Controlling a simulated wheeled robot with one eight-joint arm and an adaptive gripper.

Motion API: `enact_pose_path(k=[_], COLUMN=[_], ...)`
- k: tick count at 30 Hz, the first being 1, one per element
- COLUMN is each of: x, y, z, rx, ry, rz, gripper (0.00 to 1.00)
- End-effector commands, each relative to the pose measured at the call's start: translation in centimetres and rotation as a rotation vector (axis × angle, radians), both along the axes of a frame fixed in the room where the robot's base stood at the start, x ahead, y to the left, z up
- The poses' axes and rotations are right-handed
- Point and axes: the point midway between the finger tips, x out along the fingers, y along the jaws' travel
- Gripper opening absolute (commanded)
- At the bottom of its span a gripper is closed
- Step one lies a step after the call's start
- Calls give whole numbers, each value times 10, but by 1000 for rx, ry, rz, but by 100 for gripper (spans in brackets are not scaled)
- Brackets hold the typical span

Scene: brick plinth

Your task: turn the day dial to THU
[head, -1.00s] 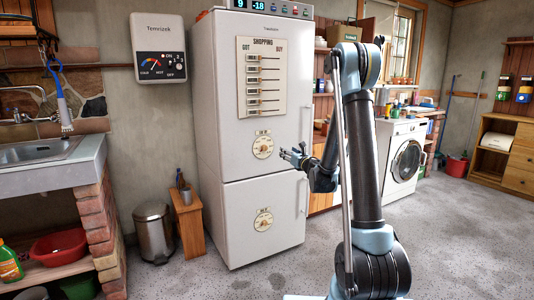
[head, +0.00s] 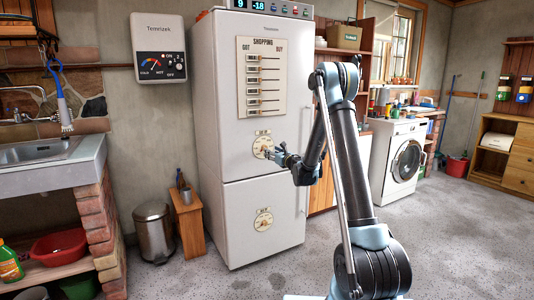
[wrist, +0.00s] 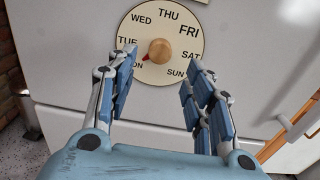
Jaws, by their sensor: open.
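The day dial (wrist: 168,22) is a cream disc with day names around its rim and a round tan knob (wrist: 160,51) at its centre. THU stands at the top. A small red pointer by the knob points down-left, towards MON. In the head view, the day dial (head: 263,139) is the upper dial on the white fridge (head: 225,155). My gripper (wrist: 161,60) is open, with its fingers to the left and right of the knob and apart from it. The left finger partly covers MON. In the head view, my gripper (head: 271,152) is in front of the dial's lower right.
A second dial (head: 263,220) is on the lower fridge door. A shopping board (head: 261,45) with sliders is above the day dial. A fridge handle (head: 303,130) runs along the right edge. The floor before the fridge is clear.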

Motion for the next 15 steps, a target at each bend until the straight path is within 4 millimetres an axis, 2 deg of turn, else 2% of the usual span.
enact_pose_path(k=[6, 15], x=[30, 51], y=[21, 34], z=[0, 0], rx=[0, 0], ry=[0, 0], rz=[0, 0], gripper=[48, 48])
